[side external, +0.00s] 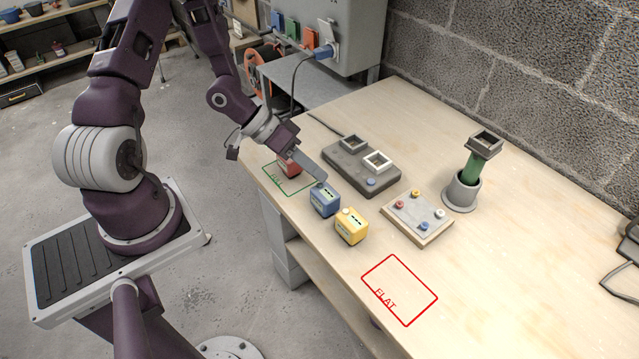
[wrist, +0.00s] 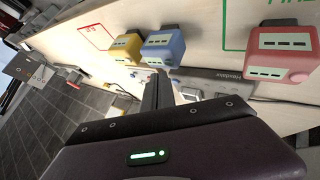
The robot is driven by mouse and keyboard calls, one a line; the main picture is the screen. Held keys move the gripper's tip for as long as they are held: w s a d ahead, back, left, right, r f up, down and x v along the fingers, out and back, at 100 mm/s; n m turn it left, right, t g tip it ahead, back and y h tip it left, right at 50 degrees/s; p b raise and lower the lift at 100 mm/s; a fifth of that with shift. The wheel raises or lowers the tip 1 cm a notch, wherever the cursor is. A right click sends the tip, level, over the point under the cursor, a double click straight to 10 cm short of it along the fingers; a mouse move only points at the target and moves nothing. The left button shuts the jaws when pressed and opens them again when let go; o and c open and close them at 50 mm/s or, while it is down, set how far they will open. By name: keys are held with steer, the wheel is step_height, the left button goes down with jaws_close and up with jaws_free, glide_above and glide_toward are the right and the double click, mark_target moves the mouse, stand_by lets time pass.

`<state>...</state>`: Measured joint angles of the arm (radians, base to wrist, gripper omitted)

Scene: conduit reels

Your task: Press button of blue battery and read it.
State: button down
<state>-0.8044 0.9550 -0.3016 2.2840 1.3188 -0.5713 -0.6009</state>
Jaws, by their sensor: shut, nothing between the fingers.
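The blue battery (side external: 324,202) stands on the table between the red battery (side external: 290,169) and the yellow battery (side external: 351,229). In the wrist view the blue battery (wrist: 163,46) shows a pale label strip with small dark bars; I cannot make out a lit level. My gripper (side external: 319,181) is shut and empty, its tips at the top of the blue battery. In the wrist view its fingertips (wrist: 158,74) are by the blue battery's button side. I cannot tell whether they touch the button. The red battery is partly hidden by my gripper in the side view.
A green outlined area (side external: 273,182) lies by the red battery. A red outlined area (side external: 399,290) marked FLAT is empty. A grey dock (side external: 350,178) with two square sockets, a board (side external: 432,229) with coloured knobs and a cup (side external: 462,195) holding a green post stand behind.

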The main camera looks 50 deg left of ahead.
steer(key=shift+f, duration=0.35)
steer(key=shift+f, duration=0.4)
stand_by(0.4)
steer(key=shift+r, duration=0.8)
steer(key=shift+r, duration=2.55)
